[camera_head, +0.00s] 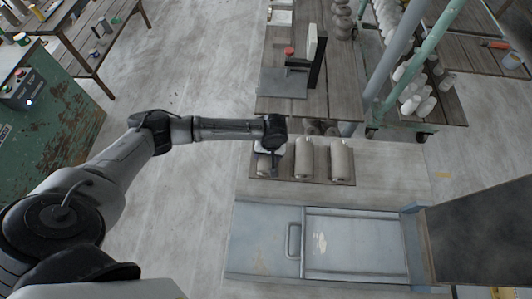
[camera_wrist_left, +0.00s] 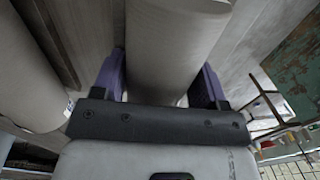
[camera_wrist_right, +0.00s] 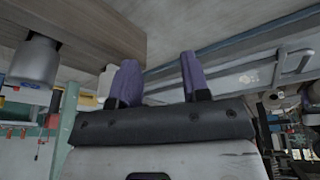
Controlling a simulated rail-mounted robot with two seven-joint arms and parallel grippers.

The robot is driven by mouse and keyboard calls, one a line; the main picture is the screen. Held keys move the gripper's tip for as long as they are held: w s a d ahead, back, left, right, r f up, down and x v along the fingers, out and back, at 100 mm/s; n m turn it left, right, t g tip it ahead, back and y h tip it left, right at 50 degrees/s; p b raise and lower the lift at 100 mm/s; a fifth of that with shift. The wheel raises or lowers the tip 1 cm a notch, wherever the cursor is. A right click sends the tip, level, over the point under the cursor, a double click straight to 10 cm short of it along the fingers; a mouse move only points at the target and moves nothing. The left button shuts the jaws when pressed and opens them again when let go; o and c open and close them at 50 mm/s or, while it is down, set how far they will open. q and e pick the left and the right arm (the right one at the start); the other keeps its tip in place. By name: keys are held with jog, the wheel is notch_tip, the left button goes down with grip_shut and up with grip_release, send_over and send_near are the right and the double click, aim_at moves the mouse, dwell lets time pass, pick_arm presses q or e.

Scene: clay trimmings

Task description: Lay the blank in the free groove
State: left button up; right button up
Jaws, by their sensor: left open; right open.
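Three pale grey clay cylinders lie side by side on a brown wooden board (camera_head: 323,180): the left one (camera_head: 264,168), the middle one (camera_head: 304,158) and the right one (camera_head: 341,158). My left gripper (camera_head: 268,152) is over the left cylinder and partly hides it. In the left wrist view its purple fingers stand open on either side of a cylinder (camera_wrist_left: 165,45); contact cannot be told. Another cylinder (camera_wrist_left: 28,75) lies beside it. My right gripper (camera_wrist_right: 158,78) is open and empty, and is outside the head view. I cannot make out a free groove.
A wooden table (camera_head: 335,100) with a black stand (camera_head: 317,62) is just beyond the board. A wheeled green rack (camera_head: 420,60) stands at the right. A blue-grey metal bench (camera_head: 265,240) with a handle is on the near side. Open floor lies left of the board.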

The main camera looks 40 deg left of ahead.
pick_arm(q)
jog(key=shift+s+a+f, duration=0.15)
jog(key=shift+s+f, duration=0.05)
jog(key=shift+f, duration=0.4)
pick_arm(e)
jog(key=shift+a+f, duration=0.1)
jog(key=shift+f, duration=0.05)
pick_arm(q)
jog(key=shift+o, duration=0.4)
jog(key=shift+r, duration=0.25)
jog(key=shift+o, duration=0.3)
notch_tip(320, 180, up, 13)
jog(key=w+d+p, duration=0.1)
jog(key=p, duration=0.1)
jog(key=shift+w+d, duration=0.25)
jog(key=shift+d, duration=0.05)
jog(key=shift+r, duration=0.7)
pick_arm(e)
jog(key=shift+w+d+r, duration=0.1)
jog(key=shift+d+r, duration=0.05)
jog(key=shift+r, duration=0.5)
jog(key=shift+w+d+r, duration=0.1)
jog(key=shift+d+r, duration=0.05)
jog(key=shift+r, duration=0.45)
jog(key=shift+s+a, duration=0.1)
jog(key=shift+a, duration=0.05)
